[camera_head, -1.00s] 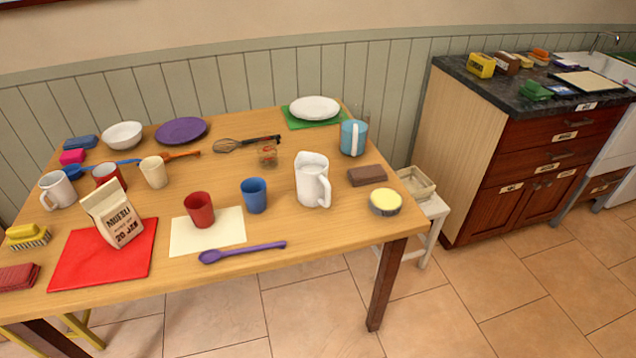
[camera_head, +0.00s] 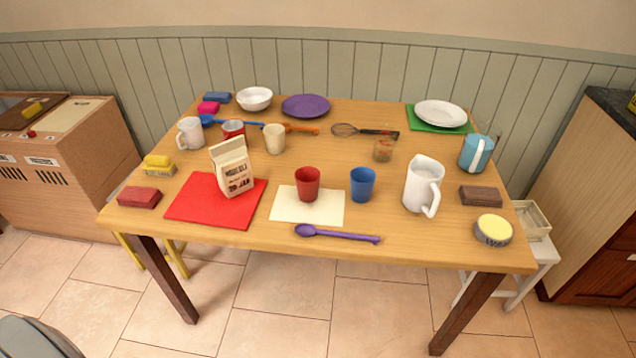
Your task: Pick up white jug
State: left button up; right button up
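The white jug (camera_head: 422,184) stands upright on the right half of the wooden table (camera_head: 270,245), with its handle facing right and towards the front. A blue cup (camera_head: 362,184) stands to its left and a brown block (camera_head: 481,196) lies to its right. A blue jug with a white handle (camera_head: 476,153) stands behind it to the right. Neither of my grippers shows in the head view.
A yellow-topped tin (camera_head: 493,229) stands at the front right corner and a purple spoon (camera_head: 337,234) lies along the front edge. A white stool (camera_head: 535,250) stands right of the table. Tiled floor in front is mostly clear.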

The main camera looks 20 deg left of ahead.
aim_at(421, 193)
jog(key=i+j, duration=0.15)
jog(key=j, duration=0.2)
jog(key=i+j+z, duration=0.1)
jog(key=j, duration=0.25)
jog(key=i+j, duration=0.25)
jog(key=j+z, duration=0.05)
jog(key=j, duration=0.05)
